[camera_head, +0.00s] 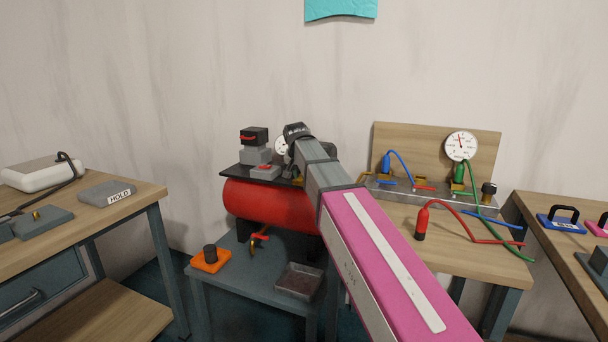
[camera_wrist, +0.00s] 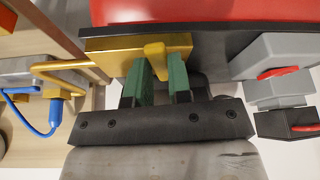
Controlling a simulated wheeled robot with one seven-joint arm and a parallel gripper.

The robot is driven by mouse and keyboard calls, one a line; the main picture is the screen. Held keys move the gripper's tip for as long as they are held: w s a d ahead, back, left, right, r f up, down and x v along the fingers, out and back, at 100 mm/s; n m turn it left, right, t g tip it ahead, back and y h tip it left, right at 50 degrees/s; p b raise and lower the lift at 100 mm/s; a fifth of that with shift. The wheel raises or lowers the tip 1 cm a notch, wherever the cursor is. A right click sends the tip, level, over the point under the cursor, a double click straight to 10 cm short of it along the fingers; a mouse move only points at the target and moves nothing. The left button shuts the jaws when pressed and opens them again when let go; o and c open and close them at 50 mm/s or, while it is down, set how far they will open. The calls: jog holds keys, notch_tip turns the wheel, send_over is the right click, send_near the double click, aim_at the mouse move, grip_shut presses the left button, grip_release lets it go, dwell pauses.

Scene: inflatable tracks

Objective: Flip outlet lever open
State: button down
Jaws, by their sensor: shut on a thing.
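In the wrist view the yellow outlet lever (camera_wrist: 155,52) sticks out from a brass block (camera_wrist: 112,46) at the edge of the compressor's black top plate. My gripper (camera_wrist: 160,76) has its two green fingers around the lever, shut on it. The lever's lower end is between the fingers. In the head view my pink and grey arm runs to the compressor's red tank (camera_head: 262,206). It hides most of the outlet and the gripper there.
A grey unit with a red switch (camera_wrist: 275,68) stands right of the gripper in the wrist view. A brass pipe and blue hose (camera_wrist: 36,125) are at its left. In the head view, a wooden bench (camera_head: 470,255) with a gauge and coloured hoses is at right, and a table (camera_head: 95,215) at left.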

jog(key=shift+w+a+m+h, duration=0.25)
jog(key=shift+a+m, duration=0.25)
jog(key=shift+m, duration=0.5)
jog(key=c, duration=1)
grip_release()
jog(key=shift+c, duration=0.2)
jog(key=shift+s, duration=0.1)
jog(key=v, duration=1)
jog(key=shift+a+r, duration=0.2)
jog(key=shift+r, duration=0.2)
jog(key=shift+s, duration=0.15)
